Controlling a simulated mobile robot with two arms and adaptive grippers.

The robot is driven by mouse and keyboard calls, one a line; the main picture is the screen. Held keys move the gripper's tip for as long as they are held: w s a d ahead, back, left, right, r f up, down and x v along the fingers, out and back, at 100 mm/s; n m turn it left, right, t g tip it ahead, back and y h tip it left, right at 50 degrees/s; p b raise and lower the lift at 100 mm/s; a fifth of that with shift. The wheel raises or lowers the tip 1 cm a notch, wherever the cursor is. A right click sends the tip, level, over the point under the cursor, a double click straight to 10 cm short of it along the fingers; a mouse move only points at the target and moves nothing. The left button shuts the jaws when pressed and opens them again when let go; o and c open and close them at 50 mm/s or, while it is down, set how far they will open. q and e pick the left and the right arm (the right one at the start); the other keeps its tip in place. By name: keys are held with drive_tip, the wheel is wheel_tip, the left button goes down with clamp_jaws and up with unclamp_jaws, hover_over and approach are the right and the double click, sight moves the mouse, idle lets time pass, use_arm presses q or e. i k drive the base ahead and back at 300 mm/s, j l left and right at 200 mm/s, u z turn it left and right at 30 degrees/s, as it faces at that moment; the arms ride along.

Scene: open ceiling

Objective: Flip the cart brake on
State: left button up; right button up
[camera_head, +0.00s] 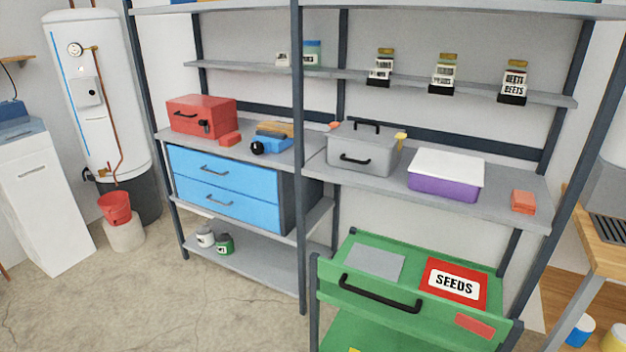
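A green cart (335,288) stands at the lower right, in front of the shelving unit. It has a black handle (380,294) on its near side, and a grey plate (375,262) and a red SEEDS packet (453,284) on its top. A red patch (475,325) is on the near face at the right. Part of a lower green shelf (375,335) shows at the bottom edge. The cart's wheels and any brake are outside the picture. Neither of my grippers is in view.
A grey shelving unit (302,150) holds a red toolbox (201,117), blue drawers (222,188), a grey box (362,150) and a purple bin (444,186). A wooden bench (600,245) stands at the right. Concrete floor (180,305) is clear left of the cart.

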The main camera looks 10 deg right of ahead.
sight(468, 323)
drive_tip(key=z, duration=1.35)
